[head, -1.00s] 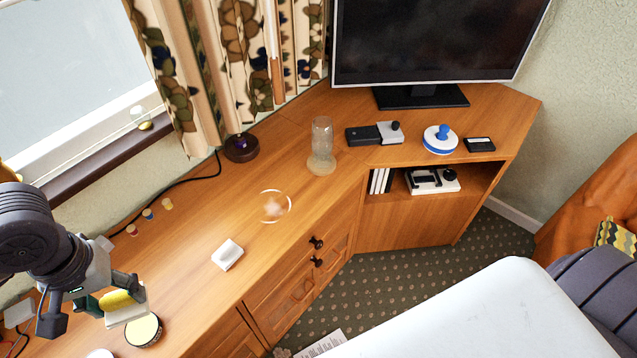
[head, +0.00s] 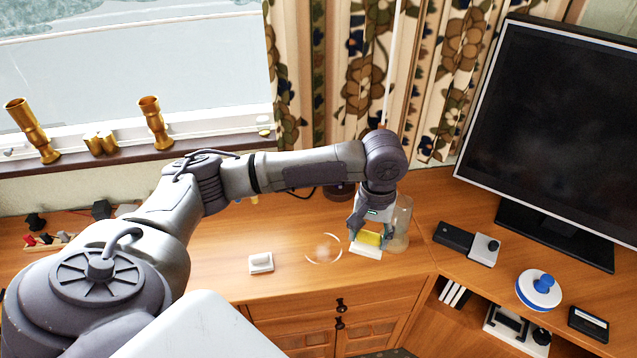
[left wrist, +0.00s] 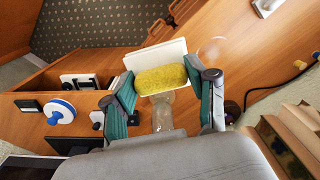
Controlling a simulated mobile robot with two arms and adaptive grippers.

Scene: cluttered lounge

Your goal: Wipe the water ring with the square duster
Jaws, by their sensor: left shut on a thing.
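My left gripper (head: 371,233) is shut on the square duster (head: 366,252), a white square pad with a yellow top. In the left wrist view the yellow top of the duster (left wrist: 161,79) sits between the green-padded fingers (left wrist: 164,86), with the white pad beyond. The water ring (head: 323,249) is a pale circle with a whitish smudge inside, on the wooden desktop. The duster is just right of it in the head view, apart from it. The ring shows faintly in the left wrist view (left wrist: 211,50). I cannot tell whether the pad touches the desktop. My right gripper is not in view.
A clear glass (head: 401,222) stands close behind and right of the gripper. A small white block (head: 261,262) lies left of the ring. A dark box with a grey end (head: 467,243), a blue-and-white round thing (head: 539,289) and a monitor (head: 560,130) are farther right.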

